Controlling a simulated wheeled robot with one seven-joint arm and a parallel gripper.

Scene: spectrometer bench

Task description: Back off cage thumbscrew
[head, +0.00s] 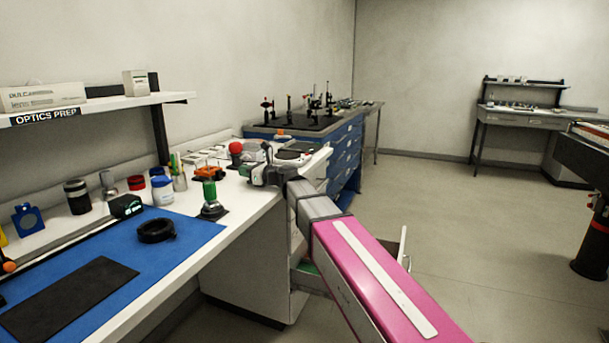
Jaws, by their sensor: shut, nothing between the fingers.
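My gripper (258,177) is small in the head view, at the far end of my arm, over the right end of the white bench (245,208). Its fingers look shut and I see nothing held, though they are too small for detail. I cannot make out a cage or its thumbscrew. Several dark post-mounted optics stand on a black board (297,125) on the blue drawer cabinet (343,150) behind, apart from my gripper. My arm and the clutter hide part of the bench near the gripper.
A green-topped item on a dark base (211,204) stands near the bench's front edge. A black ring (156,231) lies on the blue mat (192,233). A red ball (236,148) is near my gripper. A drawer (402,247) stands open below.

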